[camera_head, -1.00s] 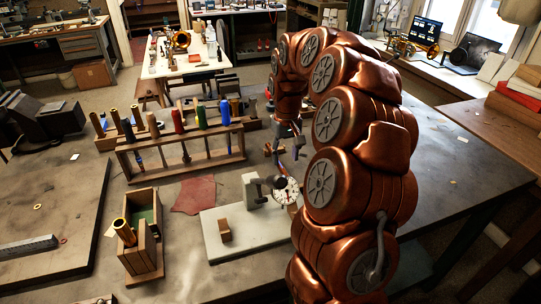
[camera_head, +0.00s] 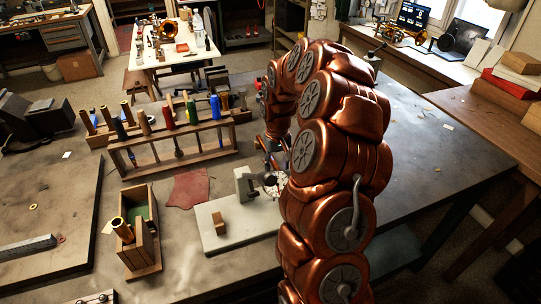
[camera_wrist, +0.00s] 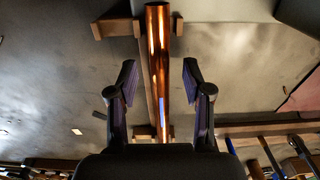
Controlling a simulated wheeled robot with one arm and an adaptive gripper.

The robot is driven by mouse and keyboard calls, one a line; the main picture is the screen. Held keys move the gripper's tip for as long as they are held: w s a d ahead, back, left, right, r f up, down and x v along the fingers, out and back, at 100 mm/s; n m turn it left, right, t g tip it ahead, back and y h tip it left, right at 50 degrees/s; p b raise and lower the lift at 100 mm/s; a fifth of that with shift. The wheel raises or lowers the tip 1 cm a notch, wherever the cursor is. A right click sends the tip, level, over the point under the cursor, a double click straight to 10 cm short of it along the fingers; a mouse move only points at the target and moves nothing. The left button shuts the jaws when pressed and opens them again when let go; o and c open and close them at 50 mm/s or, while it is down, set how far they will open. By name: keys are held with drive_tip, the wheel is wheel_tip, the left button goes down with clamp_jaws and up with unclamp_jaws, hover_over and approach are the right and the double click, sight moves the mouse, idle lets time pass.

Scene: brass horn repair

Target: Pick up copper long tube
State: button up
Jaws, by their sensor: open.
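The copper long tube (camera_wrist: 158,60) shows in the wrist view, shiny and orange-brown, running from the top edge down toward my gripper's palm. It lies along a wooden rack (camera_wrist: 105,29) with short crosspieces. My gripper (camera_wrist: 160,78) is open, with one dark finger on each side of the tube and a visible gap on both sides. The near end of the tube is hidden by the gripper body. In the head view my gripper (camera_head: 268,152) is small beside the tool rack, partly behind my arm, and I cannot make out the copper tube there.
A wooden tool rack (camera_head: 180,158) with several coloured handles stands left of my gripper. A dial gauge stand (camera_head: 243,184) on a pale plate (camera_head: 240,238) is in front. A wooden box (camera_head: 141,262) holds a brass tube. The right table (camera_head: 440,160) is mostly clear.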

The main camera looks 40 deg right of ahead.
clamp_jaws()
idle(0.3)
idle(0.3)
